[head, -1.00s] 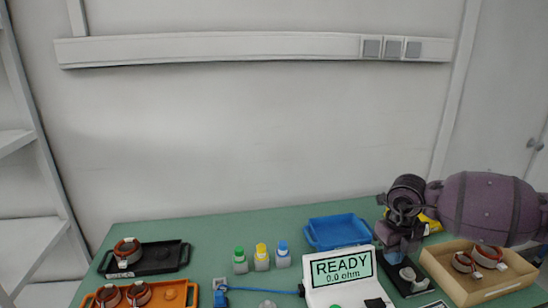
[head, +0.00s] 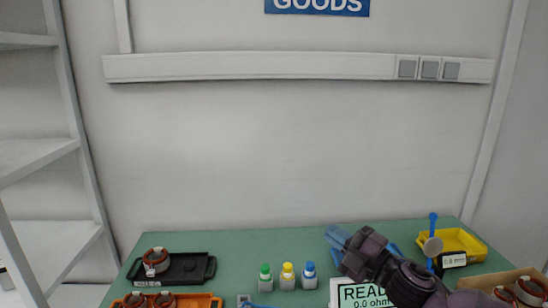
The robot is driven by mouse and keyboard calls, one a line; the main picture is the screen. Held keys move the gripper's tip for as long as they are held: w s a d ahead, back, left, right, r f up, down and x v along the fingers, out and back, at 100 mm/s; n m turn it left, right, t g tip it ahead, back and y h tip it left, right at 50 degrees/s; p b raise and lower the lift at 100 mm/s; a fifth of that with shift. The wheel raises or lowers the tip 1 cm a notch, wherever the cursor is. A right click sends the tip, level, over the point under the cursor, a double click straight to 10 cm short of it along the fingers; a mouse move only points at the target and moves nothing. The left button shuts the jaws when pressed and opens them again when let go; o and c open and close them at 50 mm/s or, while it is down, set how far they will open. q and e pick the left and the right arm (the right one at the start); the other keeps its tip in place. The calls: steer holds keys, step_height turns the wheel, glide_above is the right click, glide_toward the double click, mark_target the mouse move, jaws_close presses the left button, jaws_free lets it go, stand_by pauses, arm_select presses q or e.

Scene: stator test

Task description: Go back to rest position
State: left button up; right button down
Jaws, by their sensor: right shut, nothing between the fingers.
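My right gripper (head: 338,238) is above the back of the green table, right of the middle of the head view. Its arm comes in from the lower right, and its fingers point to the upper left. The gripper is shut and empty. It hides most of the blue bin (head: 395,247) behind it. The tester (head: 358,295) with its READY, 0.0 ohm screen is below the gripper and partly covered by the arm. My left gripper is not in view.
A black tray (head: 195,269) and an orange tray (head: 202,301), both with copper stators, are at the left. Three capped bottles (head: 287,277) stand mid-table. A yellow bin (head: 462,242) and a cardboard box (head: 490,282) with stators are at the right. Shelves (head: 35,160) stand at far left.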

steer(key=s+d+f+m+t+h, duration=0.1)
steer(key=s+d+f+m+h, duration=0.35)
steer(key=f+m, duration=0.4)
steer(key=s+d+f+m+t+h, duration=0.1)
steer(key=s+d+f+m+h, duration=0.2)
steer(key=d+f+m+h, duration=0.4)
steer(key=s+d+f+m+g+h, duration=0.1)
steer(key=s+f+m+g, duration=0.1)
steer(key=s+f, duration=0.6)
steer(key=s+d+f+m+g+h, duration=0.2)
steer(key=s+f+m, duration=0.3)
steer(key=s+f, duration=0.4)
steer(key=shift+s+d+f, duration=0.25)
steer(key=shift+s+f, duration=0.05)
steer(key=shift+s, duration=0.75)
